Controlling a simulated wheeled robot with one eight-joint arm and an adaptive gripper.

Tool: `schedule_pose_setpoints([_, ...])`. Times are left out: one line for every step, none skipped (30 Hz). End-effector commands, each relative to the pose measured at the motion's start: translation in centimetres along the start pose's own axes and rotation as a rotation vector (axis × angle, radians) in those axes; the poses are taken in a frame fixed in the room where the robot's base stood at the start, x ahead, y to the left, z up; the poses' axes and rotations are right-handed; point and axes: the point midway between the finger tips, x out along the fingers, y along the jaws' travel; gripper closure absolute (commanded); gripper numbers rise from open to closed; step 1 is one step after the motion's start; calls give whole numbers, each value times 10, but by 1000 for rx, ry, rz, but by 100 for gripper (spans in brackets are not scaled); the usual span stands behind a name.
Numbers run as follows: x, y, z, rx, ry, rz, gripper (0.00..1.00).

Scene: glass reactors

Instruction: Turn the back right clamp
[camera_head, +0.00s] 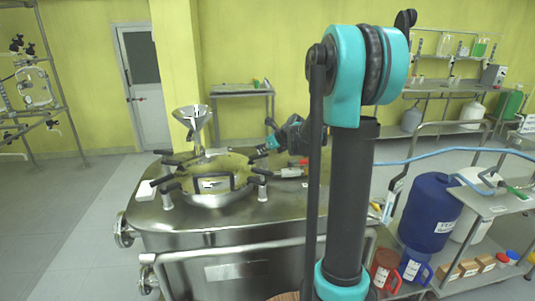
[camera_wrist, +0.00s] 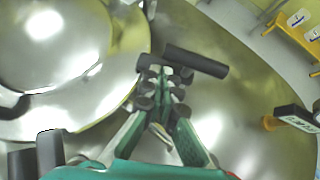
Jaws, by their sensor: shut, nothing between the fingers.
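The steel reactor's round lid (camera_head: 217,196) has several clamps with black handles around its rim. The back right clamp (camera_head: 254,156) is at the lid's far right edge, and its black handle (camera_wrist: 196,60) also shows in the wrist view. My gripper (camera_head: 266,147) reaches in from the right beside this clamp. In the wrist view my gripper (camera_wrist: 165,78) has its fingertips together, just at the near side of the handle, with nothing held. Whether they touch the handle I cannot tell. The clamp's lower part is hidden behind the fingers.
Another black clamp handle (camera_wrist: 48,152) is at the wrist view's lower left. A steel funnel (camera_head: 192,120) rises behind the lid. A grey valve with an orange-red part (camera_head: 292,171) stands right of the clamps. My arm hides the reactor's right side.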

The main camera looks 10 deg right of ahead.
Motion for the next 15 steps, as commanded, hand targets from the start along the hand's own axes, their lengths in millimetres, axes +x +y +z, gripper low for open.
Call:
schedule_pose_setpoints([1, 0, 1, -1, 0, 0, 100])
schedule_pose_setpoints([1, 0, 2, -1, 0, 0, 100])
schedule_pose_setpoints([2, 0, 2, -1, 0, 0, 100])
schedule_pose_setpoints([2, 0, 2, -1, 0, 0, 100])
schedule_pose_setpoints([2, 0, 2, -1, 0, 0, 100])
schedule_pose_setpoints([2, 0, 2, -1, 0, 0, 100])
schedule_pose_setpoints([1, 0, 2, -1, 0, 0, 100])
schedule_pose_setpoints([1, 0, 2, -1, 0, 0, 100])
schedule_pose_setpoints([1, 0, 2, -1, 0, 0, 100])
schedule_pose_setpoints([1, 0, 2, -1, 0, 0, 100])
schedule_pose_setpoints([2, 0, 2, -1, 0, 0, 100])
schedule_pose_setpoints([3, 1, 4, -1, 0, 0, 100])
schedule_pose_setpoints([5, 2, 5, -2, 0, 1, 100])
schedule_pose_setpoints([7, 2, 8, -3, 0, 1, 100])
schedule_pose_setpoints([10, 4, 11, -3, 0, 1, 100])
